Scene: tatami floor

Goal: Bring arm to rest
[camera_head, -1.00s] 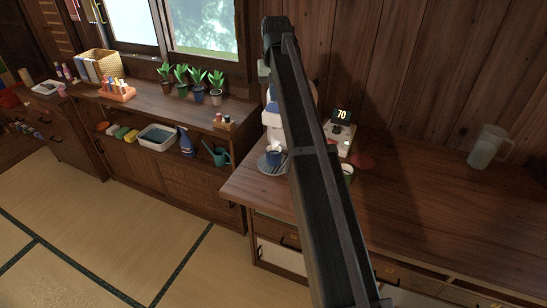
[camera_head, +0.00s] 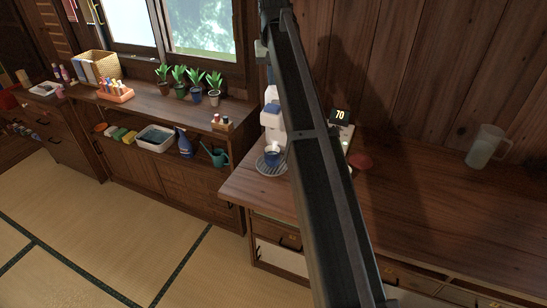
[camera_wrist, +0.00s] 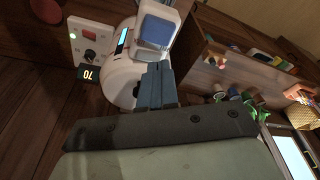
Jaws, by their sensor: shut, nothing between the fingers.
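My arm (camera_head: 318,160) crosses the middle of the head view, rising from the bottom edge to the top. My gripper (camera_wrist: 158,82) shows in the wrist view as two blue-grey fingers, shut together and empty. In that view the fingers overlap a white machine with a blue part (camera_wrist: 155,32); I cannot tell whether they touch it. The gripper cannot be made out in the head view. The white machine (camera_head: 270,116) is partly hidden behind my arm there. A blue cup (camera_head: 272,155) stands on a round grey tray (camera_head: 263,168) at its foot.
A display reading 70 (camera_head: 340,115) stands right of my arm, with a dark red round item (camera_head: 361,160) nearby. A clear pitcher (camera_head: 485,148) stands farther right on the wooden counter (camera_head: 430,205). Potted plants (camera_head: 196,90) line the left shelf. The counter's middle is clear.

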